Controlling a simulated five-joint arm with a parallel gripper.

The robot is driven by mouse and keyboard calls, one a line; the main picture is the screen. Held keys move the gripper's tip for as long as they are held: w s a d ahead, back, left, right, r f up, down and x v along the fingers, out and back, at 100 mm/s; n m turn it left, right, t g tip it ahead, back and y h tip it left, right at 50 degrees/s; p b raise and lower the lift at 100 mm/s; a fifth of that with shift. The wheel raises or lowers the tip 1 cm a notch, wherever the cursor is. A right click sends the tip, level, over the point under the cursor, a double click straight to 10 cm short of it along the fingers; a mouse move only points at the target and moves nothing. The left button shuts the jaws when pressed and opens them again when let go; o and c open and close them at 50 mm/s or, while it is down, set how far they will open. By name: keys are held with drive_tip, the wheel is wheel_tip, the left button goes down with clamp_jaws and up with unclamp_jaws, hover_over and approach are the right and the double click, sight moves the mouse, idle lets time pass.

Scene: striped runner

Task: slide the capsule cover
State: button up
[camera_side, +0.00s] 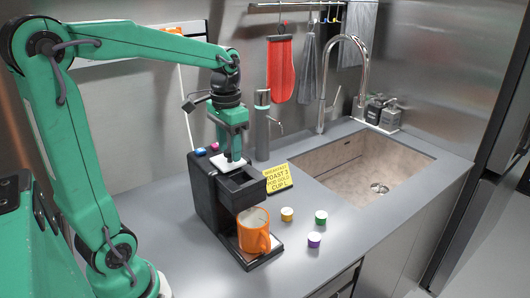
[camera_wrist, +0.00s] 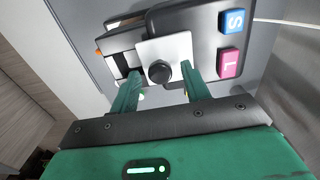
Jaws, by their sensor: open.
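The capsule cover (camera_side: 222,165) is a pale square plate on top of the black coffee machine (camera_side: 207,190). It also shows in the wrist view (camera_wrist: 178,47), with a round black knob (camera_wrist: 159,72) on it. My gripper (camera_wrist: 160,70) is open, with one green finger on each side of the knob; I cannot tell whether either touches it. In the side view my gripper (camera_side: 235,156) points down over the cover and hides part of it. A dark recess in the machine's top shows beside the cover.
An orange mug (camera_side: 253,232) stands under the machine's front. Several capsules, one of them purple (camera_side: 314,240), lie on the counter to the right. A yellow sign (camera_side: 278,178) and a grey cylinder (camera_side: 262,130) stand behind. The sink (camera_side: 365,165) is at the right.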

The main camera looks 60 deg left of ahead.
sight(229, 153)
drive_tip(key=shift+r, duration=3.7)
drive_tip(key=shift+s+d+f, duration=0.1)
drive_tip(key=shift+s+d, duration=0.25)
drive_tip(key=shift+d, duration=0.15)
drive_tip(key=s+d+f+t, duration=0.5)
drive_tip(key=s+d+f, duration=0.1)
drive_tip(key=s+d, duration=0.2)
drive_tip(key=shift+s+d+f+t, duration=0.3)
drive_tip(key=shift+d+f, duration=0.1)
drive_tip(key=shift+d, duration=0.15)
